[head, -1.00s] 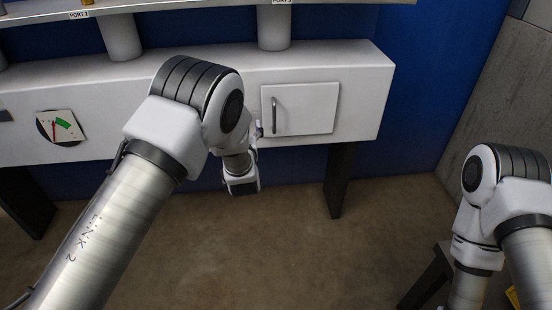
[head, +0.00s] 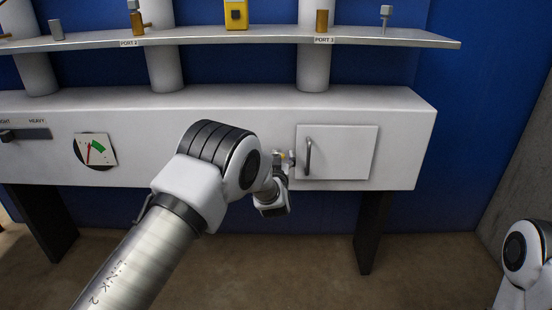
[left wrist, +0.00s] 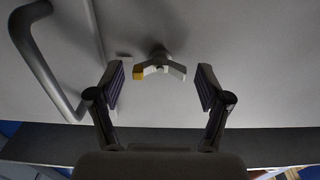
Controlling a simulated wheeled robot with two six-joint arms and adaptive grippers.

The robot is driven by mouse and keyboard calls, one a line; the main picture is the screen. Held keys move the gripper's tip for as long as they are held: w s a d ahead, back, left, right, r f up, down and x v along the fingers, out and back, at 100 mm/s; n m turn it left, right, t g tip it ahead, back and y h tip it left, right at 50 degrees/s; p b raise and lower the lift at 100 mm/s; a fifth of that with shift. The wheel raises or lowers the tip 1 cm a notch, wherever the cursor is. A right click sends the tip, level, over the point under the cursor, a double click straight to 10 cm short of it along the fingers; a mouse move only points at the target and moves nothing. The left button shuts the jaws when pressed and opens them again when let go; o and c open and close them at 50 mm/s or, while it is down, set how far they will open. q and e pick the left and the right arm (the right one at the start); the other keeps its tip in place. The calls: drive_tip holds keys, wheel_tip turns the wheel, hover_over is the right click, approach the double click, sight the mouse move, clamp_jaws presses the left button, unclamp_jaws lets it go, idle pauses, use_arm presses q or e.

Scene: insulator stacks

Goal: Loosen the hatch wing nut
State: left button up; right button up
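The hatch is a white square door (head: 345,150) on the front of the long white box, with a grey bar handle (head: 308,156) near its left edge. The wing nut (left wrist: 160,67) has one yellow wing and one pale wing, on a stud in the white face. My left gripper (left wrist: 160,88) is open, its two dark-padded fingers apart on either side of the wing nut and not visibly touching it. In the head view my left gripper (head: 284,160) is at the hatch's left edge, small and partly hidden by my arm. My right gripper is out of frame.
The handle (left wrist: 45,60) is left of my fingers in the left wrist view. A dial gauge (head: 96,150) and a slider (head: 25,134) are further left on the box. A shelf (head: 225,36) with small parts and a yellow device (head: 236,14) runs above.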

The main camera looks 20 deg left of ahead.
use_arm(q)
drive_tip(key=c, duration=0.9)
drive_tip(key=shift+n, duration=0.4)
drive_tip(key=n, duration=0.6)
drive_tip(key=n+p, duration=0.1)
drive_tip(key=n, duration=1.1)
drive_tip(key=shift+s+a+f+p, duration=0.1)
drive_tip(key=shift+a+f+p, duration=0.15)
drive_tip(key=shift+p, duration=0.1)
